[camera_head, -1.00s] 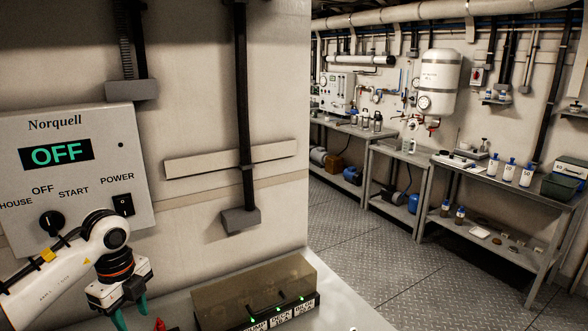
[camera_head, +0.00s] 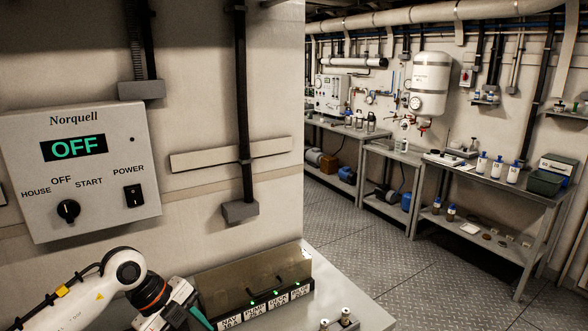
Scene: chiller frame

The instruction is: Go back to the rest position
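My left arm comes in from the bottom left, and its gripper (camera_head: 190,317) is low in the picture, in front of the breaker box. A teal finger shows, but the fingertips are cut off or hidden, so its opening is unclear. My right gripper is out of view. The grey Norquell panel (camera_head: 100,215) is on the wall above my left arm. Its display (camera_head: 73,148) reads OFF. Its black rotary knob (camera_head: 68,211) sits below the HOUSE, OFF and START labels. The black POWER rocker (camera_head: 134,197) is to the right. My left gripper is apart from the panel.
A breaker box (camera_head: 235,280) with a brownish cover, labelled switches and green lights stands on the bench (camera_head: 365,308), close to my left gripper. Small metal posts (camera_head: 345,317) stand at its right. Open plate floor (camera_head: 390,255) lies beyond, with loaded workbenches (camera_head: 480,180) behind.

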